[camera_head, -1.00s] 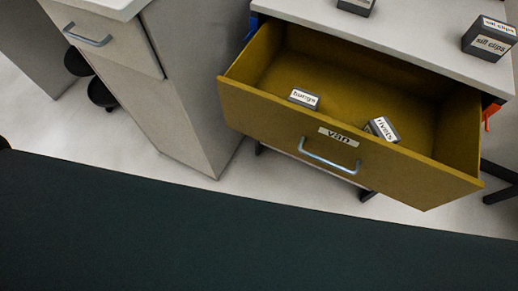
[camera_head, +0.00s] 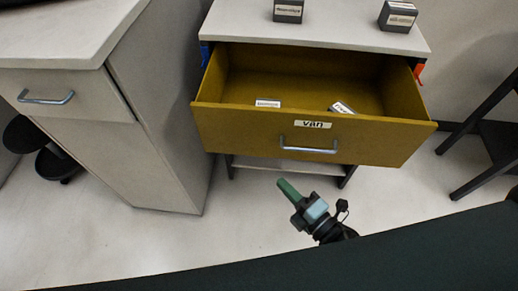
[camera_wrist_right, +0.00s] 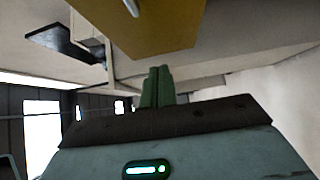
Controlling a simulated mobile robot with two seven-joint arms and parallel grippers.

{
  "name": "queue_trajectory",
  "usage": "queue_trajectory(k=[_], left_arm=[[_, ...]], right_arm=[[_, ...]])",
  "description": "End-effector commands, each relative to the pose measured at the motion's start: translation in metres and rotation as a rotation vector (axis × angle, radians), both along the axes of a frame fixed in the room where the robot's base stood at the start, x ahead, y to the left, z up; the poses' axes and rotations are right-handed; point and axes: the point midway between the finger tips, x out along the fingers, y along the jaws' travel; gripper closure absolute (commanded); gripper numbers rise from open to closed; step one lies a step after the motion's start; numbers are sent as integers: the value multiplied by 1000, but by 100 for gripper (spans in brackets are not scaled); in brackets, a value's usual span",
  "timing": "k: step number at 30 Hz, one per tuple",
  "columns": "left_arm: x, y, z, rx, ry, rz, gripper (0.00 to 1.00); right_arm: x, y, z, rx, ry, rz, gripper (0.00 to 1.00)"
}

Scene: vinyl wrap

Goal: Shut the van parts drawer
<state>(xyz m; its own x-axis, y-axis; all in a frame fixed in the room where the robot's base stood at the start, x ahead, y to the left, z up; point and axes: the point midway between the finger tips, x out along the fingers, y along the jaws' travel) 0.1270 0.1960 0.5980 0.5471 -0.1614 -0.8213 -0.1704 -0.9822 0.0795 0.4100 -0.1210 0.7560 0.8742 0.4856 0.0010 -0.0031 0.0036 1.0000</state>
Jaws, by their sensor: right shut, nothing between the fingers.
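The van drawer (camera_head: 225,125) is a mustard-yellow drawer pulled out of a grey-topped cabinet, with a "van" label (camera_head: 313,125) and a metal bar handle (camera_head: 308,150) on its front. Two small labelled boxes lie inside, one at the left (camera_head: 268,104) and one tilted at the middle (camera_head: 341,108). My right gripper (camera_head: 288,190) has green fingers, is shut and empty, and is below the drawer front in the head view, apart from it. In the right wrist view the green fingers (camera_wrist_right: 157,88) are together, with the yellow drawer front (camera_wrist_right: 170,25) beyond them. My left gripper is out of view.
A grey cabinet (camera_head: 160,110) with a handled drawer stands close on the left. Two dark labelled boxes (camera_head: 288,12) (camera_head: 398,16) sit on the drawer cabinet's top (camera_head: 335,30). A black-legged stand (camera_head: 485,140) is at the right. Bare floor (camera_head: 240,225) lies below the drawer.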

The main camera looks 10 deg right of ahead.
Motion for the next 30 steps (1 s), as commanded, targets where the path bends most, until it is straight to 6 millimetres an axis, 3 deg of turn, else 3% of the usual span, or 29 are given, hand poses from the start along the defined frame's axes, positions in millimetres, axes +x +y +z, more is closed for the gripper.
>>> queue_trajectory(k=[5, 20, 30], left_arm=[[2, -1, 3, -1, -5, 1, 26], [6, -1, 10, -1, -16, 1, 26], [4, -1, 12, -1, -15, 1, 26]], right_arm=[[12, 6, 1, 3, -2, -1, 100], [90, 50, 2, 4, 1, -1, 100], [123, 38, 0, 3, 3, -2, 100]])
